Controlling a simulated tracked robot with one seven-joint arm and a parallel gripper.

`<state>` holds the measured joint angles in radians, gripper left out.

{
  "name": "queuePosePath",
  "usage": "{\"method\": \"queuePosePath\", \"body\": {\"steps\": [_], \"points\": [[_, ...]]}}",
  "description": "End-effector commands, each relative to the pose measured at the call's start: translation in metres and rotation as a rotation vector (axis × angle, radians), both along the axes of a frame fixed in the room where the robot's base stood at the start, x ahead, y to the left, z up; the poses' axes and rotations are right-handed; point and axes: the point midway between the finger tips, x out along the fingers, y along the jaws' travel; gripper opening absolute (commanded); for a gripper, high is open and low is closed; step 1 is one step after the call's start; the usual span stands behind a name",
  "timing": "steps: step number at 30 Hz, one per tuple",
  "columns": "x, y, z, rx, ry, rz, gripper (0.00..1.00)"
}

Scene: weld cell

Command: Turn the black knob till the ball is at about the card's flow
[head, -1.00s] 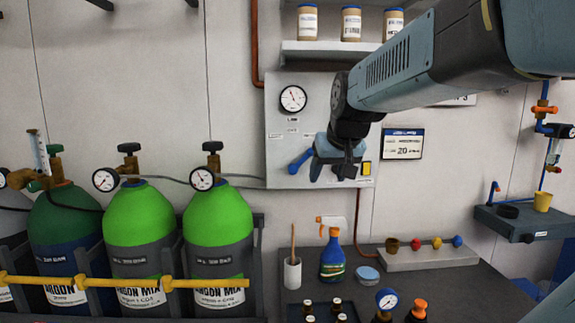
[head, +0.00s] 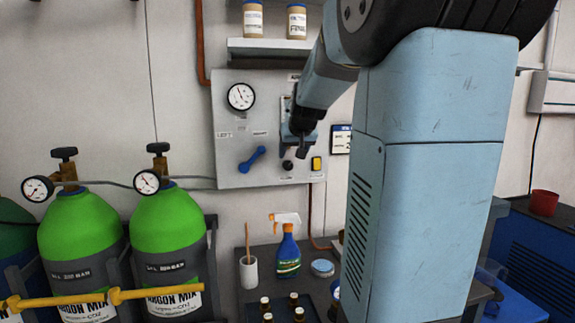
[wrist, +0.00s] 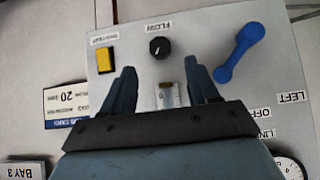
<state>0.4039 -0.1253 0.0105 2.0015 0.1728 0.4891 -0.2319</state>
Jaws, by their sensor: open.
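The black knob (wrist: 160,47), under the FLOW label, is on the grey panel (wrist: 215,35). It also shows in the head view (head: 288,165), just below my gripper (head: 300,143). In the wrist view my gripper (wrist: 161,75) is open and empty, its fingers pointing towards the knob and apart from it. A flow tube (wrist: 168,97) shows between the fingers, its lower part in the picture cut off by my gripper; I cannot make out the ball. The card (wrist: 68,105) reads 20.
A yellow block (wrist: 105,60) and a blue lever (wrist: 238,52) flank the knob on the panel. A gauge (head: 241,97) sits upper left. Below are a spray bottle (head: 287,252) and small bottles on a bench. Green cylinders (head: 167,228) stand at left.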

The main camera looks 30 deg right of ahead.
Motion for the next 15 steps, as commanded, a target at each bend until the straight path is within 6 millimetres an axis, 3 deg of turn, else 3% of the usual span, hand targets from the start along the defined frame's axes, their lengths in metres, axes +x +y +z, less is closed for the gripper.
{"method": "queuePosePath", "body": {"steps": [6, 15], "points": [[0.026, -0.007, -0.028, 0.001, 0.003, 0.0, 0.59], [0.048, -0.014, -0.05, 0.0, 0.001, 0.0, 0.59]]}}
